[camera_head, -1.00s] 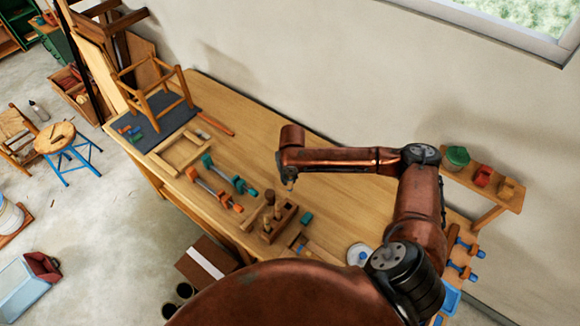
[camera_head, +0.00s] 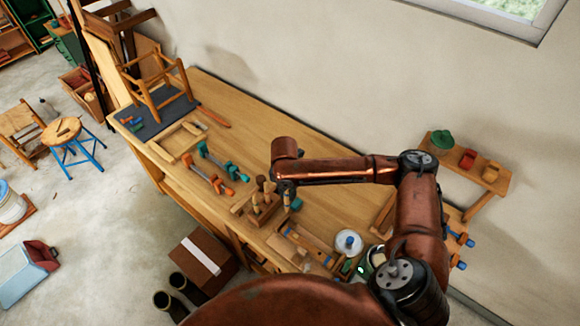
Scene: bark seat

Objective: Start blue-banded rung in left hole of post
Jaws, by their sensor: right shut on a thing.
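My right gripper (camera_head: 286,192) is at the right end of the wooden peg rack (camera_head: 258,217), above the workbench. It is shut on a thin piece, of which only a small bluish bit shows below the jaws; I take it to be the blue-banded rung, mostly hidden. Several upright wooden pegs stand in the rack to the left of the gripper. A wooden holder (camera_head: 308,243) with a long piece and a blue spot lies nearer the front edge; I cannot tell whether this piece is the post, and no holes can be made out. My left gripper is not in view.
Orange clamp (camera_head: 212,179) and teal clamp (camera_head: 217,160) lie left of the rack. A teal block (camera_head: 296,204) sits close by the gripper. A white round dish (camera_head: 349,242) is to the right. A chair frame (camera_head: 155,85) stands on a dark mat. The bench behind the rack is clear.

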